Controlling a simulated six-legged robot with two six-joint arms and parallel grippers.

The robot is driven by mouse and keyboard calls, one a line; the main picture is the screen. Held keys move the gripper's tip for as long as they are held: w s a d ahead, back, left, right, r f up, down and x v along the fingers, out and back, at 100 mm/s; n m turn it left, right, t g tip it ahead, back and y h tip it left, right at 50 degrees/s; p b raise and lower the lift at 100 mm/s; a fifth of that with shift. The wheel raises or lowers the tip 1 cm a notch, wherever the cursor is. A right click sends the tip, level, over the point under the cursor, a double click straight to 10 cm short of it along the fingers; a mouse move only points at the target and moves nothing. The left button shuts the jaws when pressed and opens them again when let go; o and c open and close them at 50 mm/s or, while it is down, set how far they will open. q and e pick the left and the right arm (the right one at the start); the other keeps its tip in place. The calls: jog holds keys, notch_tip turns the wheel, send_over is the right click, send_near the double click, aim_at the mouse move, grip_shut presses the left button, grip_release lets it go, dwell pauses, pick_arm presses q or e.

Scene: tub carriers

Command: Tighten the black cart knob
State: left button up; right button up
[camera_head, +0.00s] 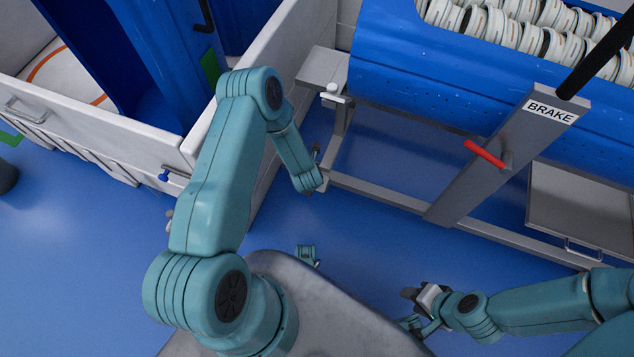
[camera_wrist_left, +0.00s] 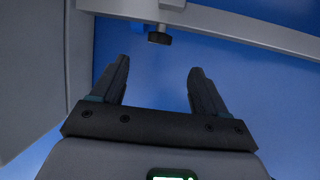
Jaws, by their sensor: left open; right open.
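A black knob (camera_wrist_left: 159,38) hangs on a short stem under a grey frame rail in the left wrist view. My left gripper (camera_wrist_left: 158,70) is open and empty there. The knob lies beyond its fingertips, roughly in line with the gap between them, with no contact visible. In the head view the left forearm reaches down beside the grey cart frame, and its fingers are hard to make out; I cannot clearly pick out the black knob there. My right gripper (camera_head: 412,307) is open and empty over the floor at the lower right, well away from the cart frame.
A grey cart frame (camera_head: 385,191) carries a blue tub (camera_head: 430,75) of white and black discs. It has a white knob (camera_head: 334,91), a red lever (camera_head: 484,153) and a BRAKE post (camera_head: 470,187). A white-walled cart (camera_head: 70,125) with a blue knob (camera_head: 164,177) stands left. Blue floor is clear between.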

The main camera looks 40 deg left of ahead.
pick_arm(q)
jog(key=b+x, duration=0.4)
jog(key=x, duration=0.8)
jog(key=c, duration=1.1)
